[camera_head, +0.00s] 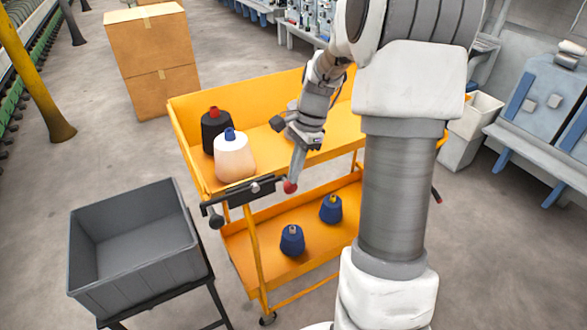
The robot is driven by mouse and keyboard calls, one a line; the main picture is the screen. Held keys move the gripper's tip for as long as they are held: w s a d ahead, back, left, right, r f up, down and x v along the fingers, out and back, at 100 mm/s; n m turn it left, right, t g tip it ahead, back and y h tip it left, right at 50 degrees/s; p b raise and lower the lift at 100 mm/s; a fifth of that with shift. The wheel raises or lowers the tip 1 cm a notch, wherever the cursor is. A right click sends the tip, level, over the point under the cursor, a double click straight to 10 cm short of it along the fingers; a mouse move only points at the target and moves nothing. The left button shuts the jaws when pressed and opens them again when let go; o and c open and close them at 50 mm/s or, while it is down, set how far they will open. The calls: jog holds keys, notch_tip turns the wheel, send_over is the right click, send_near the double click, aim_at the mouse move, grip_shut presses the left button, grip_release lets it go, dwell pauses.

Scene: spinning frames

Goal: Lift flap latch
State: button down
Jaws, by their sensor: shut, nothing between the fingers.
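The flap latch (240,191) is a dark bar with a small bright fitting, set along the near edge of the yellow cart's upper tray. A red knob (290,187) shows at its right end, and a dark rounded piece hangs at its left end. My gripper (294,176) reaches down from the arm with its slim grey fingers shut and empty. The fingertips are right at the red knob. I cannot tell whether they touch it or are just in front of or behind it.
The yellow cart (180,130) holds a black cone (214,128) and a white cone (234,158) on top, with two blue cones on the lower shelf. A grey bin (135,235) stands left on a dark stand. Cardboard boxes (152,55) stand behind.

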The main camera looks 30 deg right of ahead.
aim_at(298, 191)
jog(key=shift+d+f+y, duration=0.15)
jog(key=shift+f+y, duration=1)
jog(key=shift+d+f+y, duration=0.2)
jog(key=shift+f+y, duration=0.9)
jog(key=shift+f, duration=0.1)
jog(key=shift+d+f+y, duration=0.15)
jog(key=shift+f+y, duration=1)
jog(key=shift+s+f, duration=0.1)
jog(key=shift+f, duration=0.05)
